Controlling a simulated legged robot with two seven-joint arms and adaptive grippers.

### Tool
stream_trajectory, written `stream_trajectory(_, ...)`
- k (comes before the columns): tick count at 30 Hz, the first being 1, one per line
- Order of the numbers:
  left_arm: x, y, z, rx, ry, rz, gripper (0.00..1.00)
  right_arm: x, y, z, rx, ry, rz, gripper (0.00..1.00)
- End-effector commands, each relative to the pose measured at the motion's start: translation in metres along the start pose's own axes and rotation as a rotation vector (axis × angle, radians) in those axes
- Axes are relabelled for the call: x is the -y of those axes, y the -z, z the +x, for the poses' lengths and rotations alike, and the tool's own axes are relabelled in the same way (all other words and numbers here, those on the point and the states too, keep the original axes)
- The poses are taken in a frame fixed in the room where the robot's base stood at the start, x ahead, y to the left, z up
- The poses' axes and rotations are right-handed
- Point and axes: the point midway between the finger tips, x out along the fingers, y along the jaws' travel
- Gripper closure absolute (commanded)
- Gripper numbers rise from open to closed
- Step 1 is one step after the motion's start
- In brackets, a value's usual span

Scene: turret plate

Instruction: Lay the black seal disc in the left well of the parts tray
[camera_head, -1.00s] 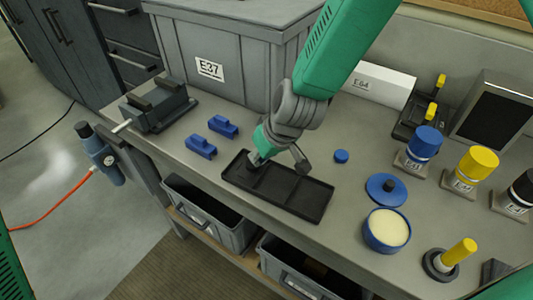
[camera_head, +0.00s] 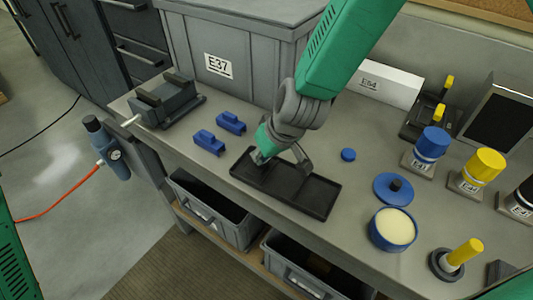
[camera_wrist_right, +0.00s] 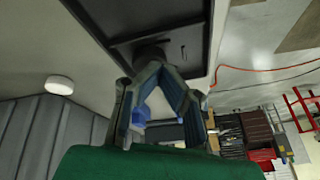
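The black parts tray (camera_head: 318,197) lies on the bench; it also shows in the right wrist view (camera_wrist_right: 110,18). My right gripper (camera_head: 284,161) reaches down over the tray's left part, its fingers spread in the head view. In the right wrist view its fingertips (camera_wrist_right: 164,68) are close to the tray. A dark round piece (camera_wrist_right: 150,52), seemingly the black seal disc, shows at the fingertips against the tray. The fingers partly hide it, and I cannot tell whether they touch it. My left gripper is not in view.
Two blue blocks (camera_head: 209,142) lie left of the tray, and a small blue cap (camera_head: 348,155) lies behind it. A blue lid (camera_head: 393,189) and an open blue tub (camera_head: 392,229) stand to the right. The grey bin E37 (camera_head: 240,75) stands behind.

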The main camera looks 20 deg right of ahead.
Motion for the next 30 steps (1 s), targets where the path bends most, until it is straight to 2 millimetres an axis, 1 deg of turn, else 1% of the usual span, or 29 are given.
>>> stream_trajectory(11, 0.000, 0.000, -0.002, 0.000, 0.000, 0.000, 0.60, -0.001, -0.001, 0.000, -0.001, 0.006, 0.004, 1.00)
stream_trajectory(24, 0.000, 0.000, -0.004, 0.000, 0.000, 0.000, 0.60, 0.011, 0.000, 0.002, 0.000, 0.001, 0.001, 1.00)
stream_trajectory(30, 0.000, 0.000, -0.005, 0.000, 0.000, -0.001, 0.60, 0.012, 0.000, 0.002, 0.000, 0.004, 0.002, 1.00)
